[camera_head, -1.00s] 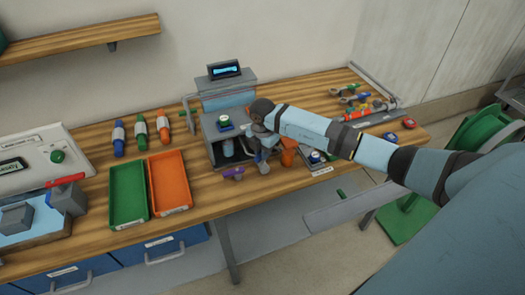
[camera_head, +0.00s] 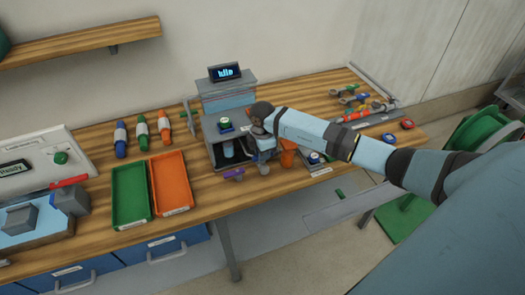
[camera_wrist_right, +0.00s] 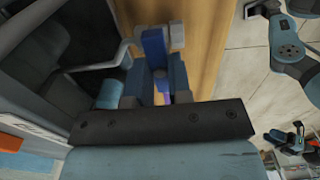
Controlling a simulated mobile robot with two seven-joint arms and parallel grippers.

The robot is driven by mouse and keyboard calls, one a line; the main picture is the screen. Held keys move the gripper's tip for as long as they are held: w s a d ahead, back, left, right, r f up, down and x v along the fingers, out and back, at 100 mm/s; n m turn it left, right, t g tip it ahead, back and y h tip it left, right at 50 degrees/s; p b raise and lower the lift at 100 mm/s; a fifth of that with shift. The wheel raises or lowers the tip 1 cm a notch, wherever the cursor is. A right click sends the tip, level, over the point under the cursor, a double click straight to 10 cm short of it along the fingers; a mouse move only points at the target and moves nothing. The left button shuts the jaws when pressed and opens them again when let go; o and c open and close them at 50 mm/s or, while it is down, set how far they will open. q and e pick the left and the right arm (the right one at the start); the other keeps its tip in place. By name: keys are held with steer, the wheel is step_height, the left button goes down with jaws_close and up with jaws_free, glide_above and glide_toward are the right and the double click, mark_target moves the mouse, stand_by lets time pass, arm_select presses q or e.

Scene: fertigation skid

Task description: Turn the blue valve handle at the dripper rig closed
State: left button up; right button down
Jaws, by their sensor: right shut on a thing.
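The dripper rig (camera_head: 213,134) is a grey open-fronted box on the wooden bench, with a green-topped part on its upper face. My right gripper (camera_head: 264,158) is at the rig's right front, mostly hidden behind my own forearm. In the right wrist view, the right gripper (camera_wrist_right: 156,80) is shut on the blue valve handle (camera_wrist_right: 153,48), which shows between its fingers. The valve body and the handle's exact angle are largely hidden. My left gripper is not in view.
A purple part (camera_head: 233,174) and an orange part (camera_head: 288,158) stand close to the gripper. A green tray (camera_head: 131,193) and an orange tray (camera_head: 171,181) lie to the left. Bench wood before the trays is clear.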

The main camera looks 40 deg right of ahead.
steer(key=shift+m, duration=0.4)
steer(key=c, duration=1)
jaws_free()
steer(key=shift+c, duration=0.2)
step_height(320, 180, up, 14)
steer(key=b, duration=0.2)
